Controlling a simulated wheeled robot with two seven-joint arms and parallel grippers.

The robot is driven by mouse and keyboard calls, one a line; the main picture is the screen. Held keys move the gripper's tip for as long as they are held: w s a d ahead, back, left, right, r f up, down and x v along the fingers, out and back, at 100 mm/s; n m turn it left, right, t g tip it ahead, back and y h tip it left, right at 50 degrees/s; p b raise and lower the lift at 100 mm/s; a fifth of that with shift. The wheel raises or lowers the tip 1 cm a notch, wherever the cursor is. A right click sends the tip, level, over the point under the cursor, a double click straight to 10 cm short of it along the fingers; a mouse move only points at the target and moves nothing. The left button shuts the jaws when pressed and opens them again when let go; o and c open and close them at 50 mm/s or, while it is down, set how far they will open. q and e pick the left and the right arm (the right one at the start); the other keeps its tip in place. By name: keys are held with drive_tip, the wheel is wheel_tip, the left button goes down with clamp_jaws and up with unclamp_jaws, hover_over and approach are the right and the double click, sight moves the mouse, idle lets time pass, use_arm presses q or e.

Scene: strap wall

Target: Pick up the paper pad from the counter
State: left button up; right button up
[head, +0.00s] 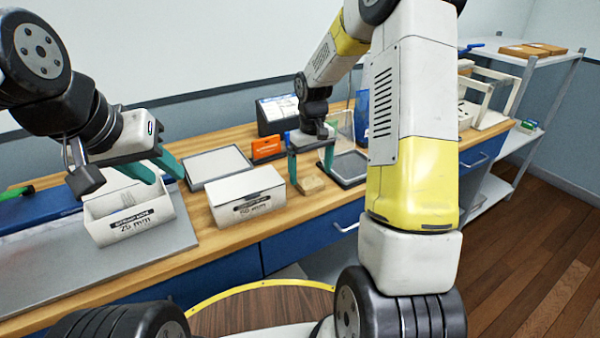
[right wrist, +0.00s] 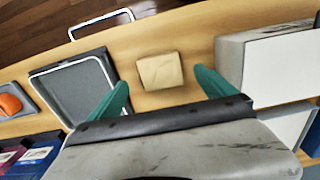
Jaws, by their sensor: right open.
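The paper pad, a small tan square block (head: 313,186), lies on the wooden counter (head: 345,203). It also shows in the right wrist view (right wrist: 160,71), flat on the counter. My right gripper (head: 311,172) is open over the pad. In the right wrist view its two teal fingers (right wrist: 160,82) stand apart, one toward each side of the pad, with nothing between them but counter and pad. My left gripper (head: 158,170) is over the white box marked 25 mm at the left, its teal fingers apart and seemingly empty.
A white box (head: 247,198) stands close left of the pad in the head view. A grey tray (head: 350,167) lies to its right. Behind are an orange box (head: 266,148) and a grey-topped tray (head: 217,166). A drawer handle (head: 346,228) sits below the counter edge.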

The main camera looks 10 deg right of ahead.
sight(311, 180)
drive_tip(key=shift+s+f, duration=0.1)
drive_tip(key=shift+f, duration=1.45)
drive_tip(key=c, duration=1.4)
drive_tip(key=shift+r, duration=0.1)
